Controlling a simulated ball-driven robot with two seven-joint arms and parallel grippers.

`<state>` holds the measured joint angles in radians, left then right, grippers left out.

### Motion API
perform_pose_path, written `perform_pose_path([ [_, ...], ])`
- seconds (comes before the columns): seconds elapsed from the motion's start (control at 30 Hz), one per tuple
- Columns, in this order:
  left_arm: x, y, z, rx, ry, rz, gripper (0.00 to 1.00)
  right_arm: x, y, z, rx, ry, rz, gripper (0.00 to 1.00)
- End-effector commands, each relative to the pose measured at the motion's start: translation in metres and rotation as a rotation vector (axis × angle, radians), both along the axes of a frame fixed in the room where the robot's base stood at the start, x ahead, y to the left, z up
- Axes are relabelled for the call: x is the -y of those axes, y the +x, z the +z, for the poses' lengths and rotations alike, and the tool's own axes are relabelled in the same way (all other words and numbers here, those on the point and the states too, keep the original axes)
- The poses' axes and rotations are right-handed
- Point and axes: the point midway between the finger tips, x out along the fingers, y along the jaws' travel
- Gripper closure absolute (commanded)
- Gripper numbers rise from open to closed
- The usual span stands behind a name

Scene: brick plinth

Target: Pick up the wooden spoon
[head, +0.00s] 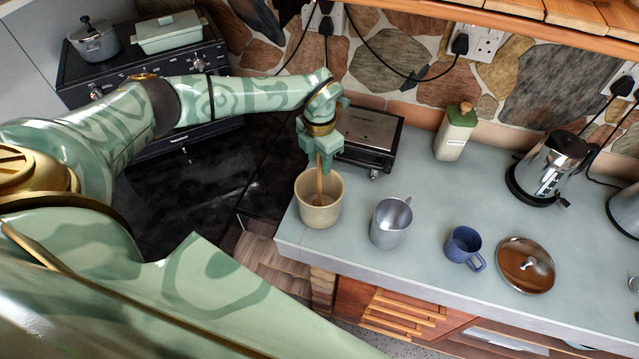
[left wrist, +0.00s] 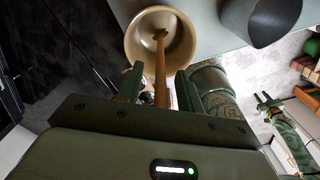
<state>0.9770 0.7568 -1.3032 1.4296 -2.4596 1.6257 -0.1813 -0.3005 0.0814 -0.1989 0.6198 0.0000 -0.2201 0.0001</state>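The wooden spoon (head: 319,183) stands nearly upright in a beige pot (head: 326,215) at the counter's left corner. In the left wrist view the spoon (left wrist: 160,72) runs from the pot (left wrist: 132,48) up between my fingers. My left gripper (head: 318,163) is just above the pot rim, pointing down. Its fingers (left wrist: 157,88) stand apart on both sides of the handle, with gaps showing. The top of the handle is hidden by the gripper. What seems to be my right gripper (left wrist: 266,102) shows small at the right of the left wrist view, away from the spoon; its fingers are unclear.
A metal jug (head: 390,224) stands just right of the pot. Farther right are a blue mug (head: 463,246) and a copper lid (head: 525,265). A black and steel appliance (head: 367,138) stands close behind my gripper. The counter's front edge is close to the pot.

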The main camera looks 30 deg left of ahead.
Motion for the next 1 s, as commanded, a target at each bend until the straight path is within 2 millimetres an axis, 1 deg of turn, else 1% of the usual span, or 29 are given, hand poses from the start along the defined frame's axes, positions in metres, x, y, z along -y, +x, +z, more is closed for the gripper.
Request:
perform_pose_path([
  [0.13,0.0,0.0,0.0,0.0,0.0,0.0,0.63,0.0,0.0,0.0,0.0,0.0,0.0,0.69],
  [0.17,0.0,0.0,0.0,0.0,0.0,0.0,0.66,0.0,0.0,0.0,0.0,0.0,0.0,0.69],
  [0.2,0.0,0.0,0.0,0.0,0.0,0.0,0.77,0.0,0.0,0.0,0.0,0.0,0.0,0.69],
  [0.27,0.0,0.0,0.0,0.0,0.0,0.0,0.94,0.0,0.0,0.0,0.0,0.0,0.0,0.69],
  [0.3,0.0,0.0,0.0,0.0,0.0,0.0,1.0,0.0,0.0,0.0,0.0,0.0,0.0,0.69],
  [0.57,0.0,0.0,0.0,0.001,0.0,0.0,1.0,0.0,0.0,0.0,0.001,0.0,0.0,0.69],
  [0.67,0.0,0.001,0.005,0.003,-0.001,-0.001,1.0,0.0,0.0,-0.001,0.001,0.001,0.0,0.69],
  [0.77,0.0,0.002,0.019,0.005,0.0,-0.002,1.0,-0.001,0.0,-0.003,0.001,0.001,0.001,0.69],
  [1.0,0.0,0.001,0.072,0.005,0.0,-0.002,1.0,-0.002,0.0,-0.011,0.0,0.003,0.0,0.69],
])
